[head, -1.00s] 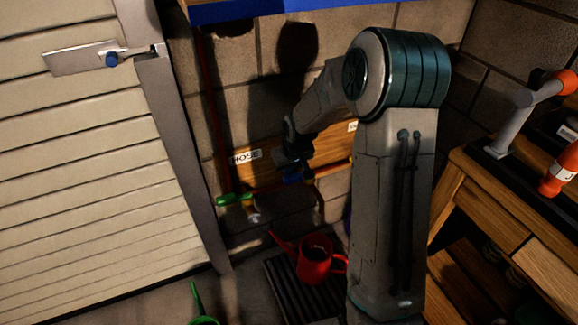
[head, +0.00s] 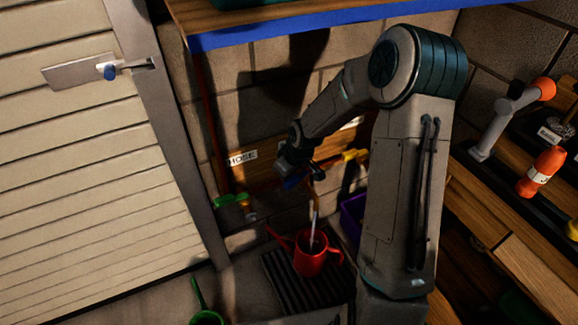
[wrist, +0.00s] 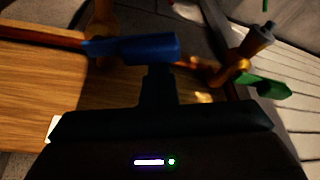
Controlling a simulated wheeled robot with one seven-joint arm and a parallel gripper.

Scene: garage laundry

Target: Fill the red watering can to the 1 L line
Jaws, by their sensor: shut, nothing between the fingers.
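The red watering can (head: 309,262) stands upright on a black slatted grate (head: 283,292), its spout to the left. A pale water stream (head: 312,222) falls from a brass tap outlet (head: 315,195) into its open top. The water level and the 1 L line cannot be made out. My gripper (head: 292,172) is shut and empty beside the tap's blue lever (head: 291,183). In the wrist view my gripper (wrist: 158,82) is close to the blue lever (wrist: 140,48); whether they touch is unclear.
A green-handled tap (head: 230,200) sits left, below a HOSE label (head: 242,158); a yellow handle (head: 354,155) is right. A purple container (head: 353,215) stands behind my arm. A blue-edged shelf (head: 300,28) hangs above; a wooden bench (head: 490,215) stands right. A green can (head: 205,317) is front left.

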